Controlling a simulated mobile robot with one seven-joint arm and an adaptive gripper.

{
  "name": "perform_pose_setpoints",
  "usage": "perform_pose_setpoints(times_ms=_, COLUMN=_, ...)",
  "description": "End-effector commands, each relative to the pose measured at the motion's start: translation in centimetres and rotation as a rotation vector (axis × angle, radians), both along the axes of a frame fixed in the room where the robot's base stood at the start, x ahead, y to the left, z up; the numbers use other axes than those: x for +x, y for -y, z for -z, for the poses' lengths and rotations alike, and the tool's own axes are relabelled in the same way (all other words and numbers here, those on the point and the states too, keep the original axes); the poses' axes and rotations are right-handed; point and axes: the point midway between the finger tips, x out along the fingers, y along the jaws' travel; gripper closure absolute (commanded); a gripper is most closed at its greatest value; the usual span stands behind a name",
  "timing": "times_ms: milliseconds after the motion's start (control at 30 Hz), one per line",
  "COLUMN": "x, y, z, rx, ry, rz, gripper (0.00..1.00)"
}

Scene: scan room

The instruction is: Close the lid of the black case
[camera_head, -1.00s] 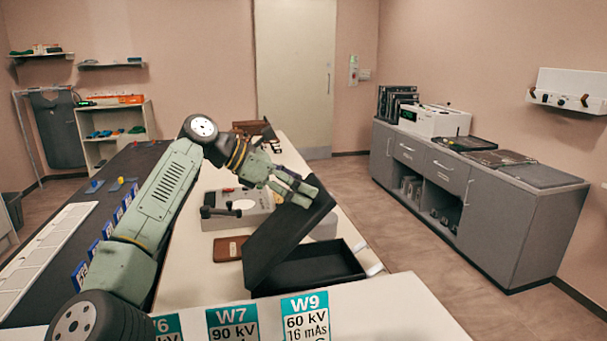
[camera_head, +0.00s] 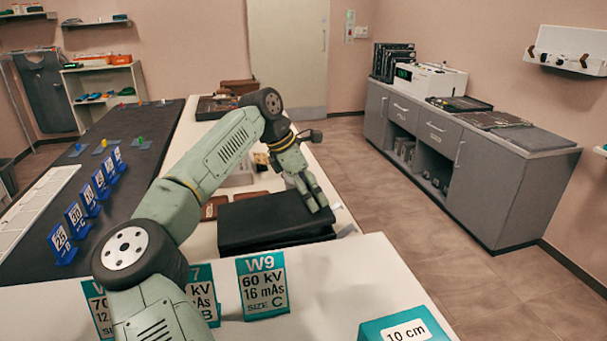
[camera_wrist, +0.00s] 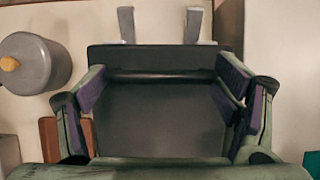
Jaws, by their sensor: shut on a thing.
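The black case (camera_head: 277,238) lies on the near part of the light table. Its lid (camera_head: 258,212) is down, lying flat or nearly flat over the base; a small gap at the edge cannot be ruled out. My gripper (camera_head: 318,203) is at the lid's right end, pointing down. In the wrist view the dark lid (camera_wrist: 155,120) fills the space between the widely spaced fingers of my gripper (camera_wrist: 162,84), which are shut on it. The inside of the case is hidden.
Brown boxes (camera_head: 214,207) lie behind the case. Teal-topped W9 card (camera_head: 264,287) and other cards stand in front. A teal 10 cm block (camera_head: 405,331) is at the near right. The wrist view shows a grey cylinder (camera_wrist: 24,65) at left. Floor right of the table is clear.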

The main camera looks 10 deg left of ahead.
Motion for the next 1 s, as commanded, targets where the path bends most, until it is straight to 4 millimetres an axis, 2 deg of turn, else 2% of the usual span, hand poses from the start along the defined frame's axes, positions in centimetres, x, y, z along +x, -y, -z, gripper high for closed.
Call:
perform_pose_setpoints(times_ms=33, x=0.4, y=1.0, z=0.1, rx=0.011, ry=0.007, rz=0.006, gripper=0.67)
perform_pose_setpoints(times_ms=133, x=0.5, y=1.3, z=1.0, rx=0.048, ry=-0.009, rz=0.006, gripper=0.67)
perform_pose_setpoints(times_ms=400, x=0.6, y=1.6, z=2.4, rx=0.1, ry=-0.029, rz=0.007, gripper=0.67)
perform_pose_setpoints(times_ms=800, x=0.6, y=1.6, z=2.8, rx=0.106, ry=-0.034, rz=0.008, gripper=0.67)
perform_pose_setpoints(times_ms=833, x=0.6, y=1.6, z=2.8, rx=0.106, ry=-0.035, rz=0.009, gripper=0.16)
perform_pose_setpoints(times_ms=1000, x=0.6, y=1.4, z=2.9, rx=0.107, ry=-0.036, rz=0.006, gripper=0.08)
